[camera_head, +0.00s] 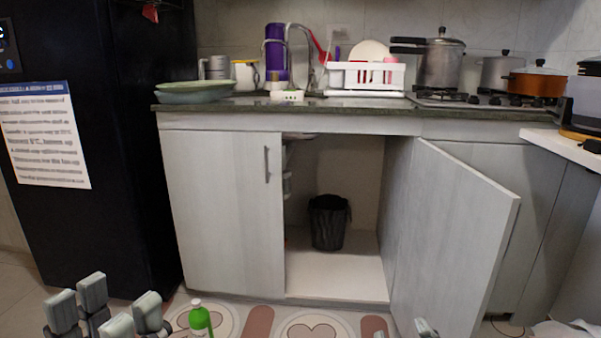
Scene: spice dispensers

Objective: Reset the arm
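My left gripper (105,308) shows at the bottom left, its grey finger pads pointing up and spread with gaps between them. It is open, and nothing is seen between the pads. A green bottle (199,321) shows just right of it, apart from the pads, in front of the patterned floor mat; its lower part is cut off by the picture edge. At the bottom right, a small grey tip (425,329) in front of the open door looks like part of my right gripper. The rest is out of the picture, so its opening cannot be told.
An open cabinet door (455,235) swings out at the right. Inside the cabinet stands a black bin (328,222). A closed door (225,215) is left of it. A black fridge (110,150) stands at the left. The counter (300,104) holds dishes, a rack and pots.

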